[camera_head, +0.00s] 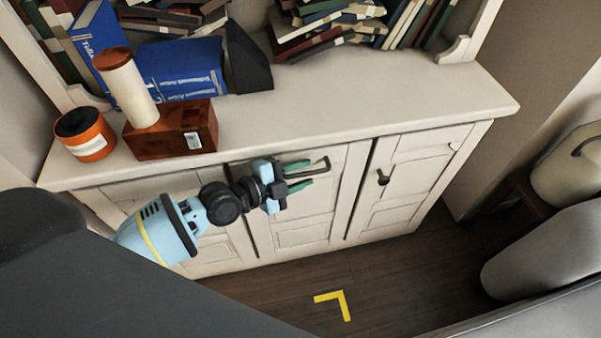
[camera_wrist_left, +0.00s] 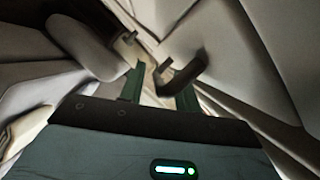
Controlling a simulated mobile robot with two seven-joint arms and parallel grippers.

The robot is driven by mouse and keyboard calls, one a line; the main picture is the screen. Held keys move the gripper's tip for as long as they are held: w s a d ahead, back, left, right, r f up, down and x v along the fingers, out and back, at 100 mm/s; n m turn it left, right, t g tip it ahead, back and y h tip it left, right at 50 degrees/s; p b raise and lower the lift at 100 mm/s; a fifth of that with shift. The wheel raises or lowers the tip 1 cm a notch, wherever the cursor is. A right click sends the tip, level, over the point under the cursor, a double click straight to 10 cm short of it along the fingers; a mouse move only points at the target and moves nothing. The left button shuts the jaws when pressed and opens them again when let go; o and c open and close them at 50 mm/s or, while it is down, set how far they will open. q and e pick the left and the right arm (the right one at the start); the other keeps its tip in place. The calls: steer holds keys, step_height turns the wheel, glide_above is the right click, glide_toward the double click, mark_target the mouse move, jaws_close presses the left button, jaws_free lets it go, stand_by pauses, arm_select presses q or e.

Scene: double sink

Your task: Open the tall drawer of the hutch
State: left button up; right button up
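The white hutch (camera_head: 400,88) stands along the wall with tall panelled fronts below its top, and these fronts look shut. My left gripper (camera_head: 305,174) is in front of the middle front (camera_head: 303,233). Its green fingers are apart. A dark handle (camera_head: 321,165) shows right at the fingertips; in the left wrist view a dark hooked handle (camera_wrist_left: 184,74) lies just beyond the open fingers (camera_wrist_left: 160,92). I cannot tell if they touch it. The right front (camera_head: 408,180) has its own dark handle (camera_head: 383,177). My right gripper is not in view.
On the hutch top are an orange jar (camera_head: 86,136), a brown wooden box (camera_head: 172,134) with a cylinder (camera_head: 133,90) on it, and several books (camera_head: 182,68). Wooden floor (camera_head: 300,295) with a yellow corner mark (camera_head: 342,301) is clear in front. Pale rounded furniture (camera_head: 550,262) stands right.

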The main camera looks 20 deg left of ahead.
arm_select(q)
steer(key=shift+c, duration=0.3)
jaws_close()
